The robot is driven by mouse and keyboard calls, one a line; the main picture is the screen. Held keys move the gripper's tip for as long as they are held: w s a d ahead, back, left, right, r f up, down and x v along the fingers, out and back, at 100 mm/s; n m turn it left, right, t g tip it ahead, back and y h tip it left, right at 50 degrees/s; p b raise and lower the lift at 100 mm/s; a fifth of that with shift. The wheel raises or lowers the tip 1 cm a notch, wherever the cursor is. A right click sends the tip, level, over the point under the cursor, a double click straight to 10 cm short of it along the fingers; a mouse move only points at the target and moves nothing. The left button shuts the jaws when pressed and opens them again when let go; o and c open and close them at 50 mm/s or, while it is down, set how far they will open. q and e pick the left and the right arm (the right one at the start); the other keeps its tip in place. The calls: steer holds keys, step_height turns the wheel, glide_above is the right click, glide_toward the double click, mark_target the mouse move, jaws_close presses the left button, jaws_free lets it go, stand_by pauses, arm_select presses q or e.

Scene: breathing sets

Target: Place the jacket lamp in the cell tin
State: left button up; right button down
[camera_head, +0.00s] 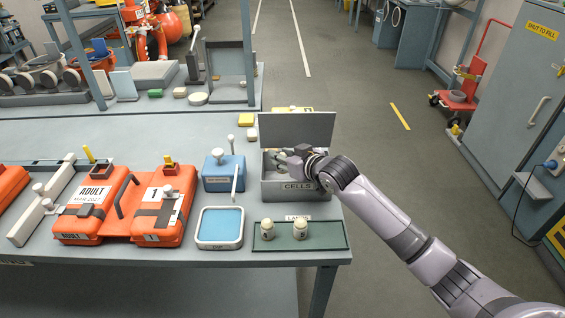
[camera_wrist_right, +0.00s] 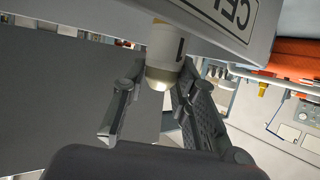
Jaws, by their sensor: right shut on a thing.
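The cell tin (camera_head: 318,190) is a grey box labelled CELLS, with its lid standing open at the back. My right gripper (camera_head: 286,158) is at the tin's opening, reaching in from the right. In the right wrist view my right gripper (camera_wrist_right: 155,95) is shut on a small pale jacket lamp (camera_wrist_right: 163,50) marked 1, with a rounded tip. The tin's labelled wall (camera_wrist_right: 205,22) is close to the lamp there. I cannot tell how deep the lamp is. Two cream lamps (camera_head: 267,231) (camera_head: 300,230) stand on a green tray (camera_head: 334,236) in front. My left gripper is out of view.
A blue dip tray (camera_head: 220,226) and a blue box (camera_head: 217,180) with upright rods stand left of the tin. Orange jacket packs (camera_head: 93,205) (camera_head: 163,212) fill the bench's left part. The bench's right edge is close to the tin. The floor beyond is open.

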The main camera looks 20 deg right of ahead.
mark_target(283, 172)
steer(key=shift+f, duration=1.95)
steer(key=c, duration=1.7)
jaws_free()
steer(key=o, duration=0.4)
steer(key=shift+s+f, duration=0.15)
steer(key=shift+f, duration=0.2)
steer(key=shift+r, duration=0.1)
steer(key=shift+a+r, duration=0.1)
steer(key=shift+r, duration=0.2)
steer(key=shift+s+r, duration=0.15)
steer(key=v, duration=1.1)
steer(key=shift+r+b, duration=0.35)
steer(key=shift+r, duration=0.2)
